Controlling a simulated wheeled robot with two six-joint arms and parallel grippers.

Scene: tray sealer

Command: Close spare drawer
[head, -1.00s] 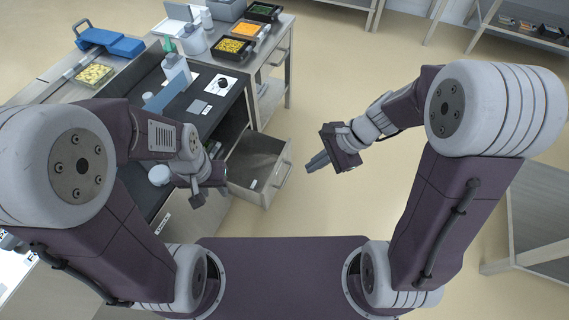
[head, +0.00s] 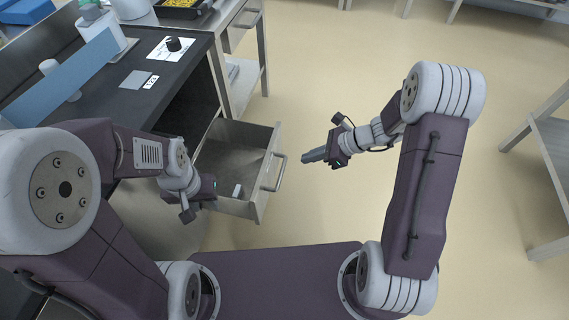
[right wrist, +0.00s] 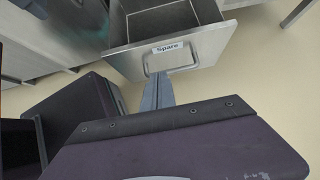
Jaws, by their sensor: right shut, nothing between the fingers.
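The spare drawer (head: 247,207) stands pulled out from under the dark counter, its inside showing. In the right wrist view its front carries the label "Spare" (right wrist: 168,47) and a bar handle (right wrist: 171,60). My right gripper (head: 306,157) is shut and empty, to the right of the drawer front and apart from it in the head view. In the right wrist view its fingers (right wrist: 157,92) point toward the drawer front just below the handle. My left gripper (head: 188,214) is at the drawer's left front side; its fingers are too unclear to tell their opening.
The dark counter (head: 130,98) holds a blue panel (head: 60,82) and a black knob (head: 173,44). A metal table (head: 240,62) stands behind the drawer. Another table (head: 555,150) is at the far right. The floor right of the drawer is clear.

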